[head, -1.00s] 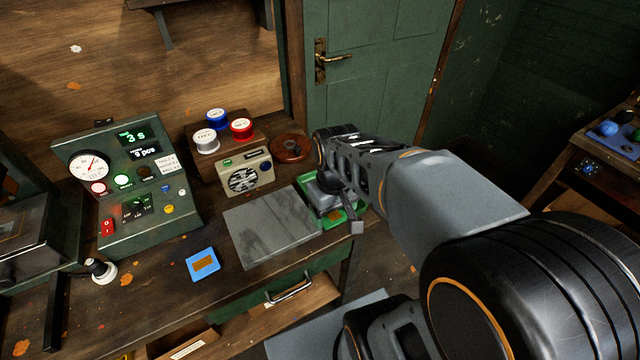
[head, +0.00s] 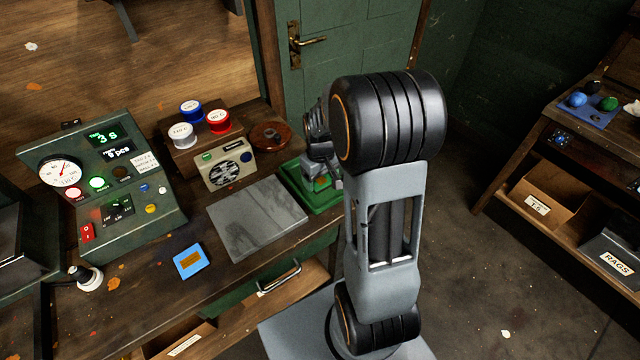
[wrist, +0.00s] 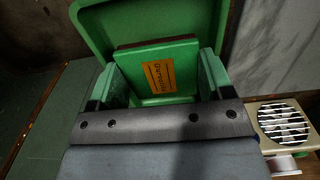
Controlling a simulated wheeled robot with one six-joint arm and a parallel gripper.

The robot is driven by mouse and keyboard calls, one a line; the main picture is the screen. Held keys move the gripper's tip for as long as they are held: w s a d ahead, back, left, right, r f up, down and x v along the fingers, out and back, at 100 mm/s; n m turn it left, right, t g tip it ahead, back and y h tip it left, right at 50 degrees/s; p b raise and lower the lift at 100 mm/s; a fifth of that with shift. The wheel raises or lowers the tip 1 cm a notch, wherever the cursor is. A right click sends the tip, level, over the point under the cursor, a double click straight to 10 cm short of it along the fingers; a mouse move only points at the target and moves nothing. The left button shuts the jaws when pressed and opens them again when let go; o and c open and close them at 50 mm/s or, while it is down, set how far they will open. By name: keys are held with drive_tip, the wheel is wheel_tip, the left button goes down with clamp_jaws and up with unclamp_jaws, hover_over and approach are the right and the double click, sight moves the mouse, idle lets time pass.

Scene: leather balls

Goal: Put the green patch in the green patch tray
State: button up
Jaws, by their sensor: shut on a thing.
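The green patch (wrist: 185,72) is a flat green piece with an orange label. In the wrist view it sits between the two fingers of my gripper (wrist: 162,88), which is shut on it. The green patch tray (wrist: 218,18) lies behind and around it in that view. In the head view the tray (head: 300,197) lies on the bench, right of a grey plate, and my gripper (head: 322,175) is over it. My arm hides part of the tray there. I cannot tell whether the patch touches the tray floor.
A grey plate (head: 255,220) and a blue patch (head: 190,261) lie left of the tray. A control panel (head: 110,180) is at left. Another table (head: 545,125) stands at right.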

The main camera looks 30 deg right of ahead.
sight(321, 185)
drive_tip(key=shift+w+d+f, duration=0.1)
drive_tip(key=shift+f, duration=0.8)
drive_tip(key=shift+w+d+f, duration=0.1)
drive_tip(key=shift+f, duration=0.8)
drive_tip(key=shift+f, duration=0.2)
drive_tip(key=o, duration=1)
drive_tip(key=shift+r, duration=0.1)
wheel_tip(321, 185, up, 12)
drive_tip(key=shift+a+f, duration=0.1)
drive_tip(key=shift+a, duration=0.05)
drive_tip(key=s+a+r+m+t, duration=0.1)
drive_tip(key=s+a+r+t, duration=0.3)
drive_tip(key=s+a, duration=0.6)
drive_tip(key=s+r, duration=0.1)
drive_tip(key=s, duration=0.1)
drive_tip(key=shift+s, duration=0.35)
